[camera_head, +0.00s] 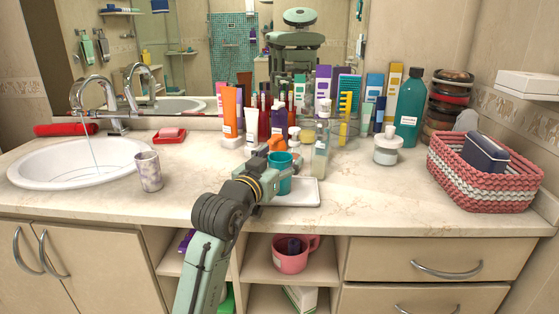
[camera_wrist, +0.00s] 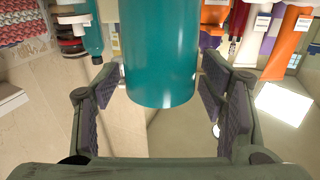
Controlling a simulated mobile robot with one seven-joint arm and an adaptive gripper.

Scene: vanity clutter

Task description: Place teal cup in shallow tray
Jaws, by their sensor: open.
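The teal cup (camera_head: 281,179) appears upright at the left part of the shallow white tray (camera_head: 305,192), near the counter's front. My arm hides part of the tray, and I cannot see clearly whether the cup's base touches its floor. My gripper (camera_head: 268,170) is beside the cup. In the wrist view the teal cup (camera_wrist: 160,55) stands between the two fingers of my gripper (camera_wrist: 162,85), which are open, with narrow gaps at its sides.
Behind the tray stand several tubes, bottles and an orange item (camera_head: 277,143). A marbled tumbler (camera_head: 149,171) is at the left near the sink (camera_head: 40,172). A white jar (camera_head: 386,149) and a woven basket (camera_head: 480,185) are at the right. The counter right of the tray is clear.

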